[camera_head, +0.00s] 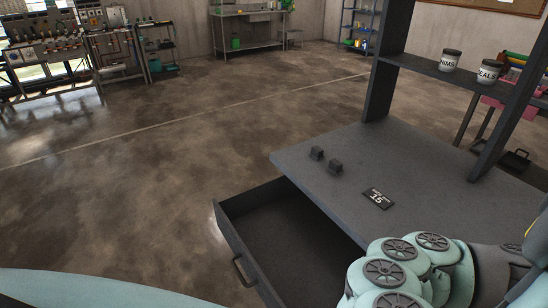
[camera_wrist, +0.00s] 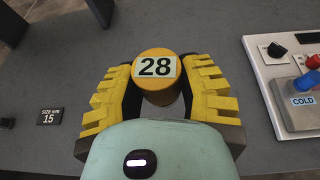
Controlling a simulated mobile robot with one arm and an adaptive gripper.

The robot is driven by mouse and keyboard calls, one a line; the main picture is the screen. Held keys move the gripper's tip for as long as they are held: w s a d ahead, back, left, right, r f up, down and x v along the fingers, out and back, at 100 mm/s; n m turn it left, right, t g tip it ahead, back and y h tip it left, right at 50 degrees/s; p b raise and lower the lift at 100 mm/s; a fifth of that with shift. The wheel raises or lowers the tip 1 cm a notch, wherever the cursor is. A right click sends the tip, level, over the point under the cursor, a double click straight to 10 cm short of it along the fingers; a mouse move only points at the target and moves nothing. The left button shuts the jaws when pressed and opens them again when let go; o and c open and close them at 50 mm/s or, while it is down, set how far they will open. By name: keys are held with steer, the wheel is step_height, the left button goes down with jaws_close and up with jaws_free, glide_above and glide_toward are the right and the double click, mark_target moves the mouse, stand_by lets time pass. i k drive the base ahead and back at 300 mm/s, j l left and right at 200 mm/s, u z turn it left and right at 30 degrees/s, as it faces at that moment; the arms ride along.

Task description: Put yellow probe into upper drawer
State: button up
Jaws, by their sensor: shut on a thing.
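My gripper (camera_wrist: 160,78) has yellow ribbed fingers and is shut on a yellow round piece with a white label reading 28, taken as the yellow probe (camera_wrist: 156,92). The probe is between the fingers above the grey desktop; whether it touches the desktop cannot be told. The upper drawer (camera_head: 238,248) is pulled out under the left edge of the desk in the head view. The part of its inside that shows is empty; my arm hides its near right part. My fingers and the probe are not clearly seen in the head view.
A shelf above holds two labelled jars (camera_head: 450,60). Open floor lies left.

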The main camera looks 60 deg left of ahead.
mark_target(314, 249)
steer(key=k+j+u, duration=0.1)
steer(key=j, duration=0.7)
steer(key=k+j+u, duration=0.1)
steer(key=j, duration=0.7)
steer(key=k+j+u, duration=0.1)
steer(key=j, duration=0.7)
steer(key=k+j+u, duration=0.1)
steer(key=j, duration=0.7)
steer(key=i, duration=0.4)
